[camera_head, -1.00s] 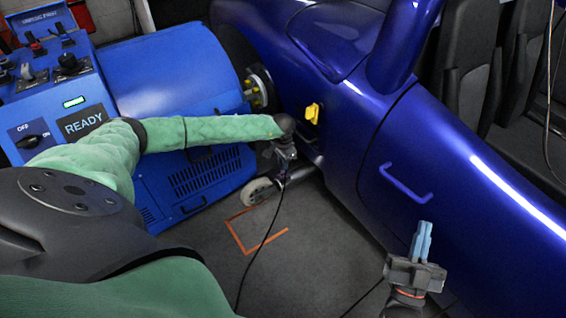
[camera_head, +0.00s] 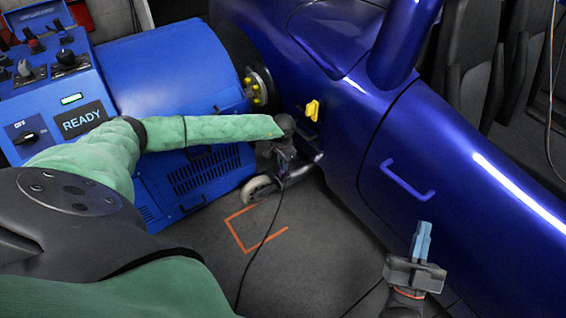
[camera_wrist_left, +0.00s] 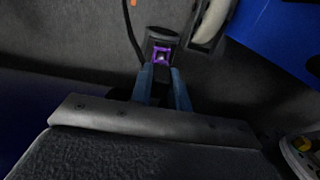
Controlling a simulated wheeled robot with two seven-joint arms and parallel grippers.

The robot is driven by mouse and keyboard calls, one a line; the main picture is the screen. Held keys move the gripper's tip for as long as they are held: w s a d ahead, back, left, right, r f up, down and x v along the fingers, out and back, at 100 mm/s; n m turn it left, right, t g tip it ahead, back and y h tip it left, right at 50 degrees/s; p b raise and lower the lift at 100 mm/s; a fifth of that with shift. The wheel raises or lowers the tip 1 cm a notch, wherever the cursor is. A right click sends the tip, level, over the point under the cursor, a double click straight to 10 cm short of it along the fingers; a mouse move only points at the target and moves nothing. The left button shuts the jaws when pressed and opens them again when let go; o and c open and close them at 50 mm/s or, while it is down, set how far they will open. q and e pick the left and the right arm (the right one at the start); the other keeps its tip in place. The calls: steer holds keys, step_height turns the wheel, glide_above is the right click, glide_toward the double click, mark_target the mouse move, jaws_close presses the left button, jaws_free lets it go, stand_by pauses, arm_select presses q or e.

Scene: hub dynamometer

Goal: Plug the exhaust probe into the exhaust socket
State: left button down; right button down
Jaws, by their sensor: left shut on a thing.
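My left gripper (camera_head: 284,158) hangs beside the car's lower side, at the end of the green arm. Its two blue fingers show in the left wrist view (camera_wrist_left: 163,90), shut on a dark piece, which I take for the exhaust probe (camera_wrist_left: 162,73). A dark block with a purple square face (camera_wrist_left: 162,54) shows just past the fingertips. I cannot tell whether it is part of the probe or the exhaust socket. A thin black cable (camera_head: 262,240) runs down from the left gripper. My right gripper (camera_head: 423,240) appears shut and empty beside the car door.
The blue dynamometer (camera_head: 170,65) stands left, its panel reading READY. A grey caster wheel (camera_head: 258,190) is just below the left gripper. The dark blue car (camera_head: 345,130) is right, with a yellow piece (camera_head: 312,110) and a door handle (camera_head: 405,182). An orange floor outline (camera_head: 240,238) surrounds bare floor.

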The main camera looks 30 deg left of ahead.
arm_select(q)
steer(key=shift+f+b, duration=0.55)
steer(key=shift+f, duration=0.15)
steer(key=c, duration=1.3)
jaws_free()
steer(key=shift+o, duration=0.2)
steer(key=shift+r, duration=0.15)
step_height(320, 180, up, 8)
steer(key=shift+f+p, duration=0.25)
steer(key=shift+p, duration=0.2)
